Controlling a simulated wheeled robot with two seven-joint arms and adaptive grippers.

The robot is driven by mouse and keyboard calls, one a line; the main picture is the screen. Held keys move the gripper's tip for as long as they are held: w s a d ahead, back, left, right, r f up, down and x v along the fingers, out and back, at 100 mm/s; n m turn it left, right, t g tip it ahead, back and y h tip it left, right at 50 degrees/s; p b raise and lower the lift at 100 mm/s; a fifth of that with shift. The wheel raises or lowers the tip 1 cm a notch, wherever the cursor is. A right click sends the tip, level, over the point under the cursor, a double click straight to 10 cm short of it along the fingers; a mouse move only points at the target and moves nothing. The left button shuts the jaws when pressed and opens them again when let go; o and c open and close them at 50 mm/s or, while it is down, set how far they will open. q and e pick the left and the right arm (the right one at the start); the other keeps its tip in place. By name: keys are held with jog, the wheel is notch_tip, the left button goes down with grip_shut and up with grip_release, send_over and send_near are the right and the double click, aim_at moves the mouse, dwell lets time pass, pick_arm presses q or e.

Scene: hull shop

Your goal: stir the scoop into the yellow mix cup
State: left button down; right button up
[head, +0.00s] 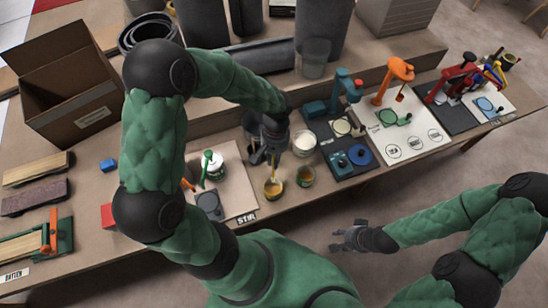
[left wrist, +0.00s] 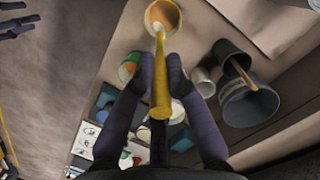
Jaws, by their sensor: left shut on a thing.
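The yellow mix cup (head: 273,189) stands near the table's front edge, with tan contents; it also shows at the top of the left wrist view (left wrist: 152,11). My left gripper (head: 270,157) is above it, shut on a yellow stick-like tool (left wrist: 160,90). The tool slants down toward the cup (head: 274,172), and its pale far end overlaps the cup's opening in the left wrist view. Depth inside the cup is hard to tell. My right gripper (head: 350,236) is empty and open in front of the table, away from the cups.
A green cup with orange contents (head: 305,177) stands right of the yellow cup. A white-filled container (head: 303,143) is behind it. A dark board with blue parts (head: 347,145) lies right.

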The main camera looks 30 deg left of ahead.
pick_arm(q)
notch_tip(320, 180, down, 11)
jog(key=b, duration=0.8)
jog(key=shift+f, duration=0.2)
dwell(0.4)
jog(key=shift+d, duration=0.1)
dwell(0.3)
